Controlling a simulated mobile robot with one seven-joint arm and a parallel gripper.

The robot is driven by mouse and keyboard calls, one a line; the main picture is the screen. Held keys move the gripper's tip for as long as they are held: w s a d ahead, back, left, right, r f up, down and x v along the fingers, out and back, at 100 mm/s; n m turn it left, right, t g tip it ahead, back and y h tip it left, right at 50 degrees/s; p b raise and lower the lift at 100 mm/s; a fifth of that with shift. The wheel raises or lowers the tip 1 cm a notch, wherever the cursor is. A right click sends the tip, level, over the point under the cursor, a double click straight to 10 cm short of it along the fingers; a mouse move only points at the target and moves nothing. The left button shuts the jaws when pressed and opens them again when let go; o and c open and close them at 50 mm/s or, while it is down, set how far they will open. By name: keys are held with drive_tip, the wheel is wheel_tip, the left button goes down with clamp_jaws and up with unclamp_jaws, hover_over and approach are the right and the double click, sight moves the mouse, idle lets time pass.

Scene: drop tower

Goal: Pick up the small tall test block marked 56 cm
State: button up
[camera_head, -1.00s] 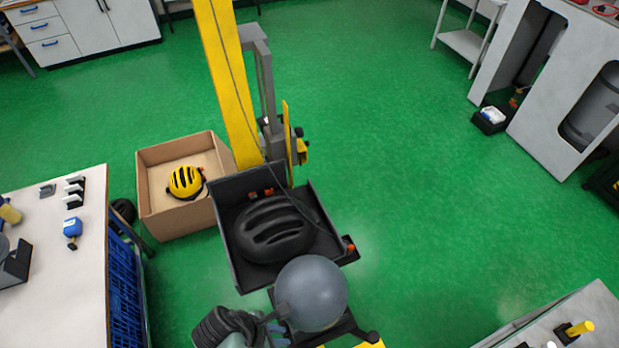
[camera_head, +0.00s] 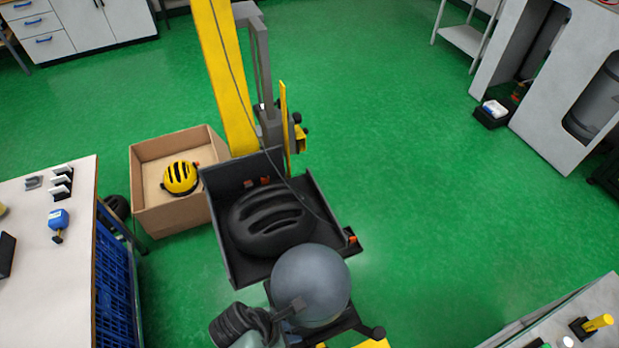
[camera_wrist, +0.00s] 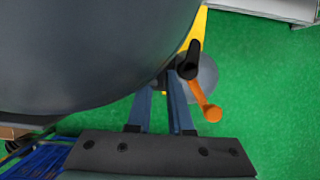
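I cannot make out a 56 cm mark on anything. Several small pale blocks in dark holders (camera_head: 62,181) stand on the white table at the left, too small to read. My gripper shows in the wrist view with two blue-grey fingers (camera_wrist: 160,105) and a gap between them. It looks open, and nothing shows in the gap as held. A big grey ball (camera_head: 312,285) is close by and fills the wrist view's upper left (camera_wrist: 80,50), hiding what lies behind it. The fingertips lie near its lower edge and are partly hidden.
A yellow drop tower (camera_head: 228,80) stands over a black tray (camera_head: 232,262) bearing a black helmet (camera_head: 270,220). A cardboard box (camera_head: 170,218) holds a yellow helmet (camera_head: 180,177). A blue tool (camera_head: 58,219) lies on the left table (camera_head: 40,280). Green floor (camera_head: 430,200) is clear at the right.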

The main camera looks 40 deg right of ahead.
clamp_jaws()
idle(1.4)
drive_tip(key=shift+w+r, duration=0.15)
